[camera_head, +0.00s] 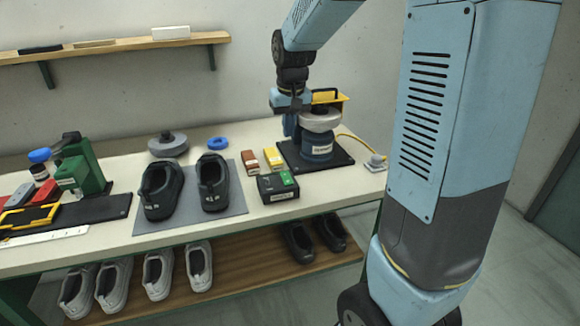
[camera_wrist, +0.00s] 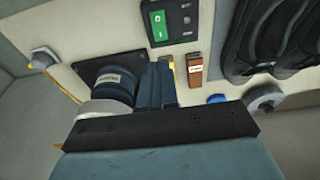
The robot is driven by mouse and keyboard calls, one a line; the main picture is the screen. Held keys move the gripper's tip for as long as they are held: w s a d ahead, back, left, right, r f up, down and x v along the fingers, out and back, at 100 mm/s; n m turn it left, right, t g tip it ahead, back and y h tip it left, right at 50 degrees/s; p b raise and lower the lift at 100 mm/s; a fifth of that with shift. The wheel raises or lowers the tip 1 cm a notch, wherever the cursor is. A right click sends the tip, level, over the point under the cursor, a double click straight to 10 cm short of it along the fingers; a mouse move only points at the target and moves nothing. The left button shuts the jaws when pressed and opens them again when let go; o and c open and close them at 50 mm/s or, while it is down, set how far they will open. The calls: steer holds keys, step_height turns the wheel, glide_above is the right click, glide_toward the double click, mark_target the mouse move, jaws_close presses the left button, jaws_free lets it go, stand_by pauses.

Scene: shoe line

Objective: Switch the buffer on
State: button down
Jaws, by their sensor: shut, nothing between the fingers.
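The buffer (camera_head: 317,148) has a dark blue motor body and a light grey wheel on a black base at the table's right end; it also shows in the wrist view (camera_wrist: 110,85). A black switch box (camera_head: 277,195) with a green rocker (camera_head: 287,178) sits in front of it, near the table's front edge. In the wrist view the rocker (camera_wrist: 159,26) carries light I and O marks; which way it is pressed I cannot tell. My gripper (camera_head: 290,134) points down just left of the buffer, behind the switch box. Its fingers (camera_wrist: 159,64) are together and empty.
Brown (camera_head: 250,162) and yellow (camera_head: 273,157) blocks stand between the buffer and the black shoes (camera_head: 161,190), which are on a grey mat (camera_head: 187,210). A yellow cable (camera_head: 358,140) runs to a plug (camera_head: 376,163) at the right. A green machine (camera_head: 83,168) stands left.

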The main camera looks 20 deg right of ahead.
mark_target(285, 174)
steer(key=shift+w+f, duration=0.45)
steer(key=shift+w, duration=0.1)
steer(key=shift+f, duration=0.15)
steer(key=f, duration=0.4)
steer(key=w+f, duration=0.1)
steer(key=f, duration=0.4)
steer(key=w+f, duration=0.1)
steer(key=f, duration=0.3)
steer(key=shift+w+f, duration=0.1)
steer(key=shift+f, duration=0.2)
